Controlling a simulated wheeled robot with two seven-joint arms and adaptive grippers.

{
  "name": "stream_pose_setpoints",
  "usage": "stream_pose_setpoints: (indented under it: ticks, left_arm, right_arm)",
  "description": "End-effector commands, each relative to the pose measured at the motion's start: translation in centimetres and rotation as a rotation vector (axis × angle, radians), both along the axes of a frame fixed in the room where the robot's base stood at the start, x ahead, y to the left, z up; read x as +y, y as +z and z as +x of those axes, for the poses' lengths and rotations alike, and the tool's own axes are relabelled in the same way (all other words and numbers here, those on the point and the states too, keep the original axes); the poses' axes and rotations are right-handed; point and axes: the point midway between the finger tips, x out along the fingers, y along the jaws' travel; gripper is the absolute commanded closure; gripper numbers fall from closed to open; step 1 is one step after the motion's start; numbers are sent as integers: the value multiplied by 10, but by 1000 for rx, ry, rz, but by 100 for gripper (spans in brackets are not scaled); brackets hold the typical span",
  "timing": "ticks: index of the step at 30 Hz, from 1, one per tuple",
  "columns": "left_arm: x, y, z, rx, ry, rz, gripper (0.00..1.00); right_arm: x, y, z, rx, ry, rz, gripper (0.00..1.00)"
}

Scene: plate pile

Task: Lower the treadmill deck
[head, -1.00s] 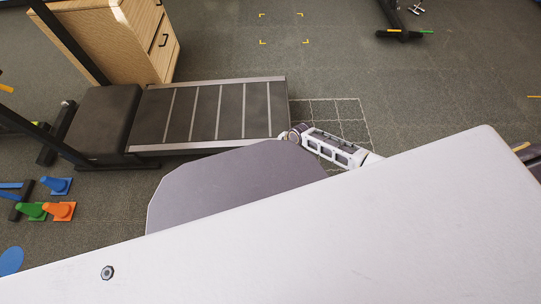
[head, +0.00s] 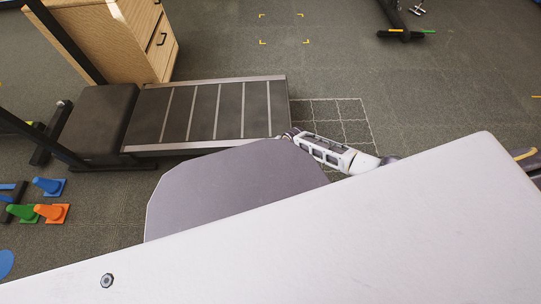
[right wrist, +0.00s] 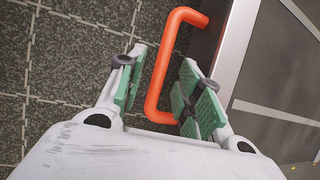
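The treadmill deck (head: 202,112), a dark belt with pale cross stripes and silver side rails, extends right from its dark motor housing (head: 104,118). The head view does not clearly show how high it stands. In the right wrist view the deck's silver rail (right wrist: 232,55) runs along the right, with an orange bar handle (right wrist: 160,75) beside it. My right gripper (right wrist: 160,92) is open, its green-padded fingers on either side of the handle, with a gap at the left finger. In the head view this gripper is hidden. My left gripper is not in view.
A wooden drawer cabinet (head: 115,40) stands behind the treadmill. Blue, green and orange cones (head: 52,213) lie on the floor at left. A white grid marking (head: 335,118) is on the floor right of the deck. The carpet beyond is largely clear.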

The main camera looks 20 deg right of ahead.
Motion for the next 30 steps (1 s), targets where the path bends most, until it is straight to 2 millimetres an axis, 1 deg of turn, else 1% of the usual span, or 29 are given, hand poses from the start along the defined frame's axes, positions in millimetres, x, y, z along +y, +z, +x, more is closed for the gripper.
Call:
stream_pose_setpoints:
  ticks: [1,5,17,25,30]
  left_arm:
    - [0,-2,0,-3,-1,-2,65]
    - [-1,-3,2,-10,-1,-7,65]
    - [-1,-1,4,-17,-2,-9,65]
    - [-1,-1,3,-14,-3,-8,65]
    - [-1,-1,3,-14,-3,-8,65]
  right_arm:
    - [1,-3,1,0,0,0,65]
    - [2,-6,2,0,0,-1,65]
    - [2,-7,2,0,0,-1,65]
    - [2,-7,2,0,0,-1,99]
    - [2,-7,2,0,0,-1,100]
